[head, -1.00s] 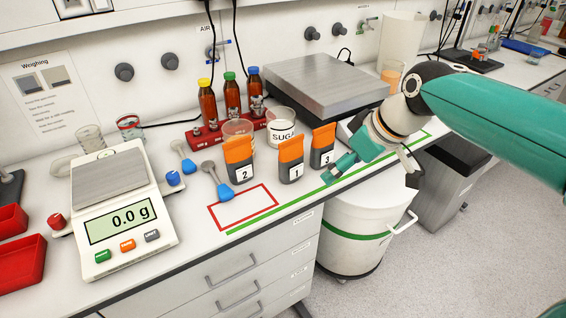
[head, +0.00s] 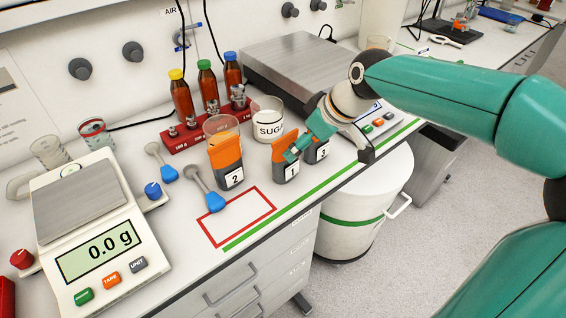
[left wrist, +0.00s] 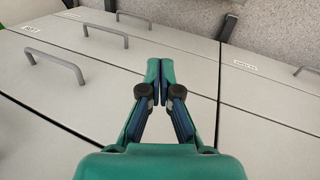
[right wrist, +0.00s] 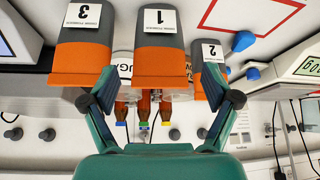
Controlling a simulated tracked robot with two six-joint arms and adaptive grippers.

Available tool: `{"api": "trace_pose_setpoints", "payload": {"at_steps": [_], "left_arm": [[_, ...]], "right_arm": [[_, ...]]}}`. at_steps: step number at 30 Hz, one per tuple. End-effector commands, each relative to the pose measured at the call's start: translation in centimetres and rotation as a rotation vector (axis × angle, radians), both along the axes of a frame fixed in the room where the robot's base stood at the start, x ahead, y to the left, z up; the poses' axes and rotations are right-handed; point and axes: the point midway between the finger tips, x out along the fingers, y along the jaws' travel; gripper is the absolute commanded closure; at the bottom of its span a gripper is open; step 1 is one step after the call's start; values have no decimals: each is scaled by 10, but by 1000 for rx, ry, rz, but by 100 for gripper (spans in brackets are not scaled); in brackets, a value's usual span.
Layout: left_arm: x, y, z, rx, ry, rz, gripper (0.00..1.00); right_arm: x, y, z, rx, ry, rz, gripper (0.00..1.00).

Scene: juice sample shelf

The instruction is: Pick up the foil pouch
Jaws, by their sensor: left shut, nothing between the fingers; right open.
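Three grey pouches with orange tops and numbered labels stand upright on the bench: pouch 1 (head: 284,171), pouch 2 (head: 228,161) and pouch 3 (head: 322,151). My right gripper (head: 293,152) is at the top of pouch 1 and partly covers pouches 1 and 3. In the right wrist view, my right gripper (right wrist: 165,88) is open, with the orange end of pouch 1 (right wrist: 164,62) between its spread fingers; contact cannot be told. Pouch 3 (right wrist: 82,50) and pouch 2 (right wrist: 211,82) flank it closely. My left gripper (left wrist: 160,68) is shut and empty, over the drawer fronts.
A sugar tub (head: 267,122), a clear beaker (head: 221,128) and a red rack (head: 180,137) of brown bottles stand behind the pouches. A red-outlined rectangle (head: 240,212) on the bench is empty.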

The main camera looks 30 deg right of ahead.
Motion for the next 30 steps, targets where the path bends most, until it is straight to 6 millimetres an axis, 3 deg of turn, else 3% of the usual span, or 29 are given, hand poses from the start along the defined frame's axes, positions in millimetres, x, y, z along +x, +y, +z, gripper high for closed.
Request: {"api": "trace_pose_setpoints", "payload": {"at_steps": [6,15,24,30], "left_arm": [[0,0,0,0,-1,0,100],[0,0,3,0,-1,0,100],[0,0,9,0,-1,0,100],[0,0,9,0,-1,0,100]], "right_arm": [[20,6,-37,0,3,2,13],[31,9,-54,0,2,3,13],[51,14,-88,-1,3,4,13],[54,14,-93,-1,0,3,13]]}}
